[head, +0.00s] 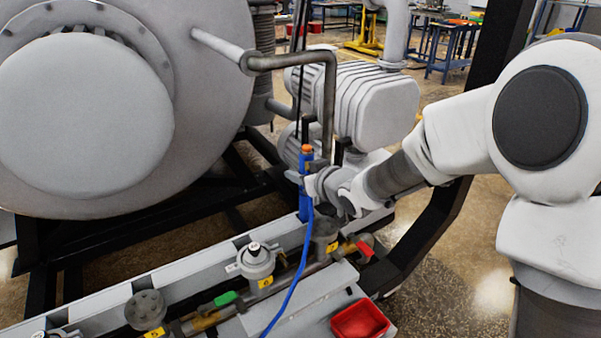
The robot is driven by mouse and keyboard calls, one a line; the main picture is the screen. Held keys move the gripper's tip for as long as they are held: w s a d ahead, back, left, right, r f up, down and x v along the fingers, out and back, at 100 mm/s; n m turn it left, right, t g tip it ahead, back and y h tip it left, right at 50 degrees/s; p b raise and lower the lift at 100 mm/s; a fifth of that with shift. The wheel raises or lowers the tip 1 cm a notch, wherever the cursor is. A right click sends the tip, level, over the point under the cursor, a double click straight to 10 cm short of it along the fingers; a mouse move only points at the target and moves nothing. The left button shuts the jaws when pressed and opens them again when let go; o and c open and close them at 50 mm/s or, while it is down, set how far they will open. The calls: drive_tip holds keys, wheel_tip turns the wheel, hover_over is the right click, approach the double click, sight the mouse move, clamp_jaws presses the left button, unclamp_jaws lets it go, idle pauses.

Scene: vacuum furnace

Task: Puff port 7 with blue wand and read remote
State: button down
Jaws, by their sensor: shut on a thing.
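The blue wand (304,207) stands roughly upright, with an orange collar (306,149) near its top and a blue hose (290,290) running down to the bottom edge. My gripper (305,179) is shut on the wand's body; the fingers are small and partly hidden. The wand is above the pipe line, close to a grey fitting (325,227) with a yellow tag (333,247) that seems to read 7. I cannot tell whether its tip touches anything. I cannot make out the remote in this view.
Grey fittings with yellow tags (265,282) line the pipe, with a green handle (224,298) and a red handle (365,250). A red tray (360,320) sits at front right. The furnace vessel (85,120) and ribbed pump (365,98) stand behind. Black frame beams surround the area.

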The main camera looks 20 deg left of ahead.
drive_tip(key=shift+f, duration=0.2)
idle(0.3)
drive_tip(key=shift+c, duration=1.9)
unclamp_jaws()
drive_tip(key=shift+d, duration=0.1)
drive_tip(key=p+v, duration=0.3)
drive_tip(key=v, duration=1.4)
drive_tip(key=shift+s+r, duration=0.15)
drive_tip(key=shift+s, duration=0.05)
